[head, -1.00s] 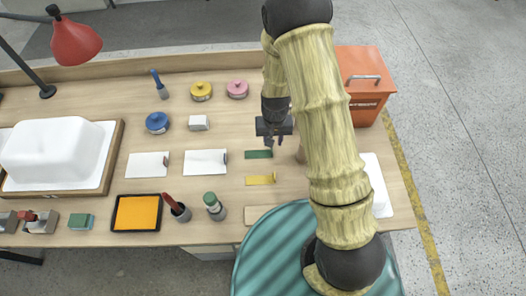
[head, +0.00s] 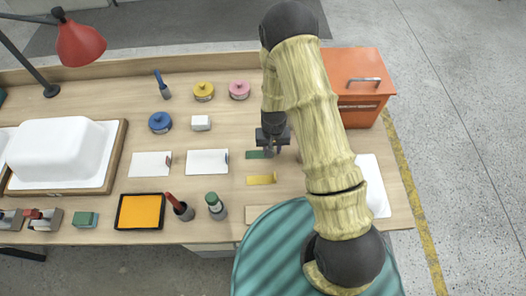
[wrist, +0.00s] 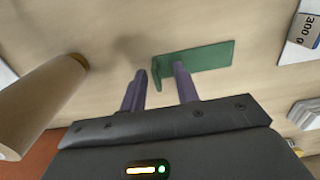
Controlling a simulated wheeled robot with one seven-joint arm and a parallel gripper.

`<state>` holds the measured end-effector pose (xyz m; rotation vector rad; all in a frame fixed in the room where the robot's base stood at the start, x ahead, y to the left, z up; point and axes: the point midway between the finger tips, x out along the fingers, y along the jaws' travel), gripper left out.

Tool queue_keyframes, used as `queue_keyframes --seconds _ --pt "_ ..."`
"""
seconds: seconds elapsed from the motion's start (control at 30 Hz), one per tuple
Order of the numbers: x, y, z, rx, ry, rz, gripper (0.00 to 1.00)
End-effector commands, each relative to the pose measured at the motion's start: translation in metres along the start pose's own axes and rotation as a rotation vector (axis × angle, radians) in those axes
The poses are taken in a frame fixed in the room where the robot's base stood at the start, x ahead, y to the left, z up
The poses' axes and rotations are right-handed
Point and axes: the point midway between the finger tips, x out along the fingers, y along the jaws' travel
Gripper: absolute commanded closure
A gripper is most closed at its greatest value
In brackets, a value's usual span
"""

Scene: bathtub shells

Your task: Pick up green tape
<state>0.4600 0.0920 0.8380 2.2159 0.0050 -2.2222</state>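The green tape (head: 257,155) is a flat green strip lying on the table, right of the white cards. In the wrist view the green tape (wrist: 205,57) has a small raised tab at its left end. My gripper (head: 270,149) is low over the table at the tape's right end. The right finger reaches the tape near the tab, the left finger is over bare wood. I cannot tell whether the right finger touches the tape.
A brown cylinder (wrist: 38,108) stands close beside my gripper. A yellow strip (head: 261,179) lies in front of the green one. White cards (head: 207,162) lie to the left. An orange box (head: 355,80) stands at the back right. Bare wood surrounds the strips.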

Motion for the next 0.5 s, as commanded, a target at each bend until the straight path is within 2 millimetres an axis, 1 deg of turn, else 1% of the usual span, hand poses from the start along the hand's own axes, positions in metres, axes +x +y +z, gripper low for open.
queue_keyframes --seconds 0.2,0.5 --pt "0.0003 0.0043 -0.0012 0.010 0.001 0.000 0.69" --pt "0.0001 0.0003 -0.0005 0.001 0.001 0.000 0.69"
